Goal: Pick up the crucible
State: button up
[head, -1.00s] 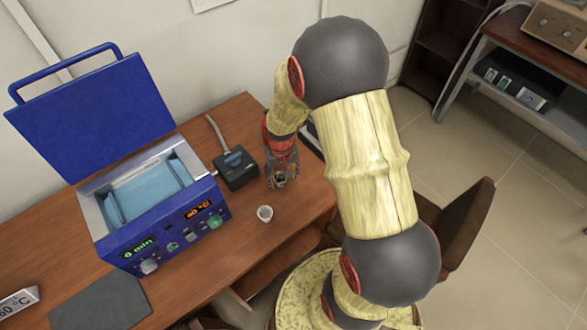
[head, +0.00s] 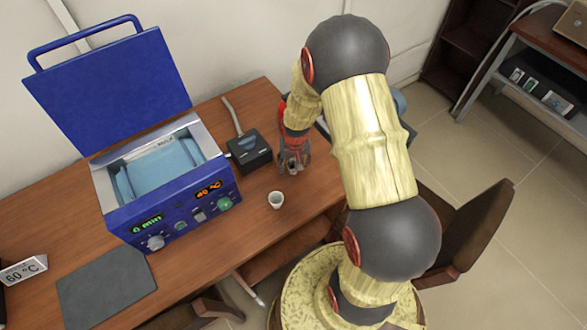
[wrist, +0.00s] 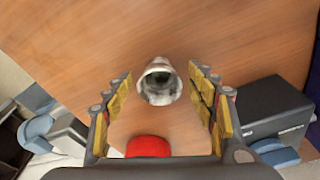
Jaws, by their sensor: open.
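The crucible (head: 276,200) is a small pale cup standing upright on the wooden table near its front edge. In the wrist view the crucible (wrist: 160,82) shows its open mouth, centred beyond my fingertips. My gripper (head: 292,168) is just behind and to the right of the crucible in the head view, pointing down close to the table. In the wrist view my gripper (wrist: 164,92) is open, with its yellow-padded fingers on either side of the line to the crucible. Nothing is between the fingers, and a gap to the crucible seems to remain.
A blue box with a raised lid (head: 172,205) stands to the left of the crucible. A small black device (head: 249,152) with a cable sits behind it. A dark mat (head: 105,288) and a 60 °C sign (head: 24,269) lie further left. A brown chair (head: 470,225) stands at right.

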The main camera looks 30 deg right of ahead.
jog(key=c, duration=1.1)
jog(key=shift+c, duration=0.3)
